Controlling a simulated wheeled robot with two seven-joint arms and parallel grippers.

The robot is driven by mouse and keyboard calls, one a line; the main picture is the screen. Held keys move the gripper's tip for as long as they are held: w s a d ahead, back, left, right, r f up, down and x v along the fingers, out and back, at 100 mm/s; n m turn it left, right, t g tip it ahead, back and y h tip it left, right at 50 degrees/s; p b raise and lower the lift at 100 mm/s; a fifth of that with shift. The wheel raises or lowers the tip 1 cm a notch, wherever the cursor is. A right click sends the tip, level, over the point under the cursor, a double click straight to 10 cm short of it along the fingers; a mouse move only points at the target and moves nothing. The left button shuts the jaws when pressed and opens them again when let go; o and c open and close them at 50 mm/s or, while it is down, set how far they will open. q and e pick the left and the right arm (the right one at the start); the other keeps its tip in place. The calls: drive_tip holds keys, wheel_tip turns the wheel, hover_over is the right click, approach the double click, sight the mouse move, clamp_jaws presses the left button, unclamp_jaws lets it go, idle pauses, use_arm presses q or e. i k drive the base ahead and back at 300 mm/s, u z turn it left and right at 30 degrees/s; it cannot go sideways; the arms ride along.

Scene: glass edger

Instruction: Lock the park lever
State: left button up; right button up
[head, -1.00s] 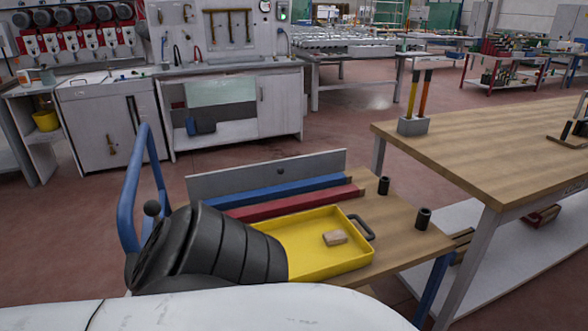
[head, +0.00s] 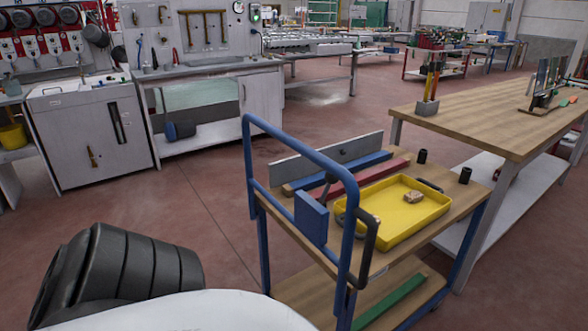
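A blue-framed cart (head: 346,273) stands in the middle right of the head view, with its upright blue push handle (head: 300,150) at the near left end. A blue plate (head: 311,218) sits inside the handle frame. A thin dark rod with a small knob (head: 328,178) rises just behind this plate and looks like the park lever; it is small, partly hidden, and I cannot tell its position. Neither of my grippers is in view. A black ribbed part of my arm shows at the lower left, apart from the cart.
The cart carries a yellow tray (head: 440,213) with a small block (head: 413,196), and blue and red bars. A wooden workbench (head: 480,115) stands close on the right. A white cabinet (head: 90,135) stands at the back left. Open floor (head: 195,215) lies left of the cart.

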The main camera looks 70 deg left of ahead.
sight(330, 179)
drive_tip(key=u, duration=1.7)
